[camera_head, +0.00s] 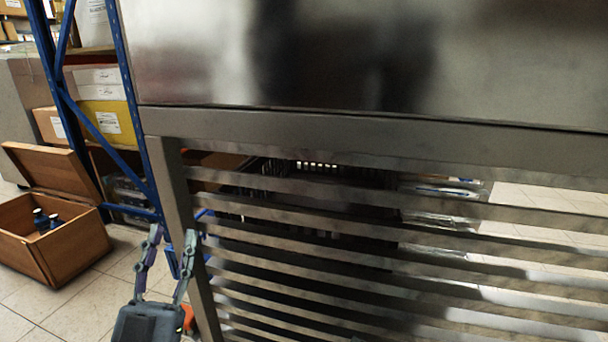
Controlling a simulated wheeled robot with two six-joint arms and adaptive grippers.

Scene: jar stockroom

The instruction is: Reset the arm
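My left gripper (173,236) is at the lower left of the head view, pointing up and away from me. Its two fingers are spread apart, with nothing held between them. It is beside the left leg of a steel table (360,138), and I cannot tell whether it touches the leg. My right gripper is not in view.
The steel table has a shiny top and a slatted lower shelf (330,265); a dark crate shows behind the slats. An open wooden box (75,245) with dark-blue jars (41,220) stands on the floor at left. A blue rack (135,125) holds cartons. Tiled floor is clear at lower left.

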